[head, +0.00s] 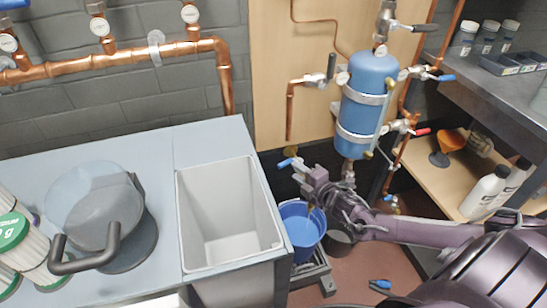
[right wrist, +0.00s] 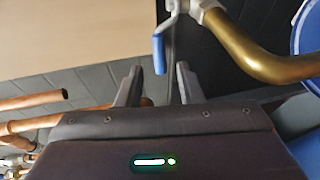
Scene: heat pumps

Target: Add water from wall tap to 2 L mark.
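The wall tap's blue lever (head: 287,162) shows low on the wall, left of the blue tank. In the right wrist view the lever (right wrist: 159,52) hangs down just beyond the gap between my fingertips, and the brass spout (right wrist: 262,62) curves to the right. My right gripper (head: 303,172) is at the tap, with its fingers apart and nothing between them; I cannot tell whether it touches the lever. A blue bucket (head: 296,209) stands below the gripper; its water level and marks cannot be made out. It also shows in the right wrist view (right wrist: 297,40). My left gripper is not in view.
A grey counter (head: 110,150) with an open bin (head: 228,215) and a lidded pot (head: 100,210) stands at the left. The blue tank (head: 368,95) with valves and copper pipes is close to my right arm. White bottles (head: 484,190) stand on the right shelf.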

